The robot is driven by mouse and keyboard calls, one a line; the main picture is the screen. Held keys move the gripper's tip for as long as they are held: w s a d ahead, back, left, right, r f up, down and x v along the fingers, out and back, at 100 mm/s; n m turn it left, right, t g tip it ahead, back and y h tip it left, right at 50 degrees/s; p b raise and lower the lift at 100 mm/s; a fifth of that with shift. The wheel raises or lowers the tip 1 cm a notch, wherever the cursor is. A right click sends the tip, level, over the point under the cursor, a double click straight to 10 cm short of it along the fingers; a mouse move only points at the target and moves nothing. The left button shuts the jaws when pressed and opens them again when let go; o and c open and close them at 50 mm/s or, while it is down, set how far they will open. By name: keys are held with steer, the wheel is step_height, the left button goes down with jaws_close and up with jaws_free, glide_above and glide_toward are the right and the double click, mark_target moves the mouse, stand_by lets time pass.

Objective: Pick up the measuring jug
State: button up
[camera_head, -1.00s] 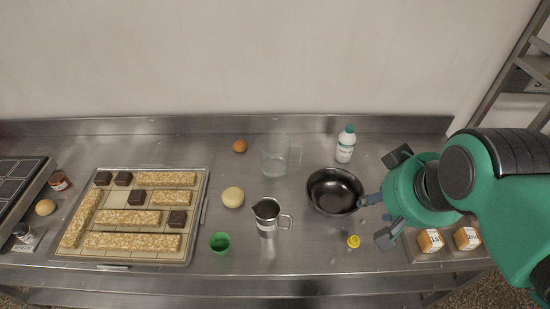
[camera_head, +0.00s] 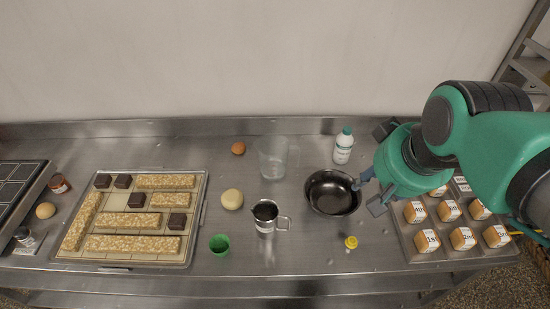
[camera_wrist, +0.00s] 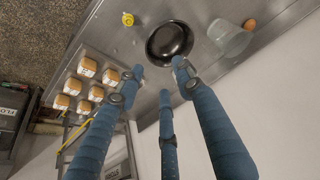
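The clear measuring jug (camera_head: 273,158) stands upright at the back middle of the steel counter, left of and behind the black bowl (camera_head: 332,192). It also shows in the wrist view (camera_wrist: 231,38), at the upper right beside that bowl. A steel pitcher (camera_head: 265,216) with a handle stands in front of the jug. My gripper (camera_head: 370,173) is above the counter, right of the bowl and well apart from the jug. In the wrist view its three blue fingers (camera_wrist: 160,77) are spread with nothing between them.
A white bottle (camera_head: 343,147) with a green cap stands right of the jug. An egg (camera_head: 238,148), a dough ball (camera_head: 232,199), a green cup (camera_head: 219,244) and a yellow item (camera_head: 351,242) lie around. A board of bars (camera_head: 207,178) is left; a tray of labelled rolls (camera_head: 404,239) is right.

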steer(key=w+a+r+g+p, duration=0.15)
steer(key=w+p, duration=0.25)
steer(key=w, duration=0.8)
steer(key=w+a+g+p, duration=0.2)
steer(key=w+g+p, duration=0.15)
steer(key=w, duration=0.85)
steer(key=w+a+f+g+p, duration=0.2)
steer(key=w+f+p, duration=0.2)
steer(key=w+f, duration=0.4)
steer(key=w+a+f+m+g+y+p, duration=0.1)
steer(key=w+a+f+g+p, duration=0.1)
steer(key=w+f, duration=0.6)
step_height(320, 180, down, 4)
steer(key=a+p, duration=0.1)
steer(key=p, duration=0.1)
steer(key=shift+a+f+m+p, duration=0.25)
steer(key=shift+a+m+p, duration=0.05)
steer(key=shift+p, duration=0.1)
steer(key=x, duration=0.8)
steer(key=shift+s+f, duration=0.2)
steer(key=shift+s, duration=0.05)
steer(key=shift+x, duration=2.65)
